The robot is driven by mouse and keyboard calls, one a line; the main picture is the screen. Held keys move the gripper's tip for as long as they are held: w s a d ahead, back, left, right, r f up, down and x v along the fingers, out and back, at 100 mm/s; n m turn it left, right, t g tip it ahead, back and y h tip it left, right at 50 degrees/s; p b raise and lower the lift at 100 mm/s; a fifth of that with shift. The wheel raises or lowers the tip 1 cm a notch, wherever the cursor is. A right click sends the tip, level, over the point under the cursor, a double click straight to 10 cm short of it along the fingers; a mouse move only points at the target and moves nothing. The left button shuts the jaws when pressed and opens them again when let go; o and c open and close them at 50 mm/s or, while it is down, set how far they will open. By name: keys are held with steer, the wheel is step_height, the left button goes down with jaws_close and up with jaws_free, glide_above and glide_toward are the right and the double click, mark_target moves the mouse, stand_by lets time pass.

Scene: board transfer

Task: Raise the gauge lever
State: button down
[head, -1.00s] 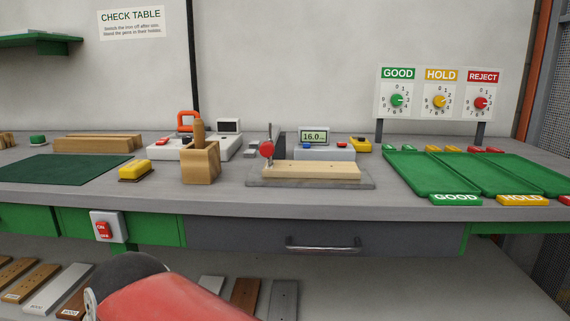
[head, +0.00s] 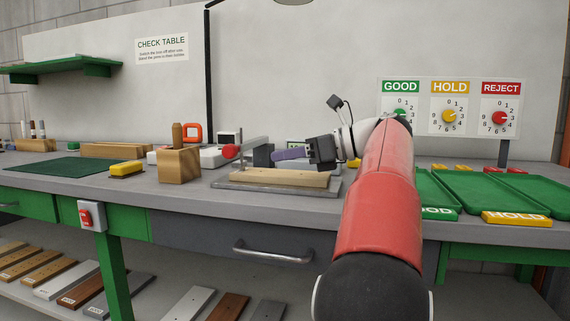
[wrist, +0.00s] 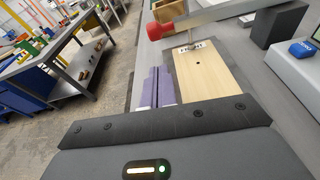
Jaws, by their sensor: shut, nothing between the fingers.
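The gauge lever is a grey bar with a red knob (head: 230,151). In the head view it lies nearly level, its knob at the left end. The wrist view shows its red knob (wrist: 153,31) and bar crossing beyond the far end of a pale wooden board (wrist: 200,80). My gripper (head: 275,155) is shut and empty, its purple fingers pointing left above the board in the head view, to the right of the knob and apart from it. In the wrist view the fingers (wrist: 160,70) show beside the board, short of the knob.
The gauge display is mostly hidden behind my gripper. Green trays (head: 480,190) are at the right, partly behind my arm. The drawer handle (head: 272,252) juts out at the front.

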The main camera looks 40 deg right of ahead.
steer(key=b+x, duration=0.1)
steer(key=x, duration=0.7)
steer(key=shift+w+a+b, duration=0.2)
steer(key=shift+b, duration=0.2)
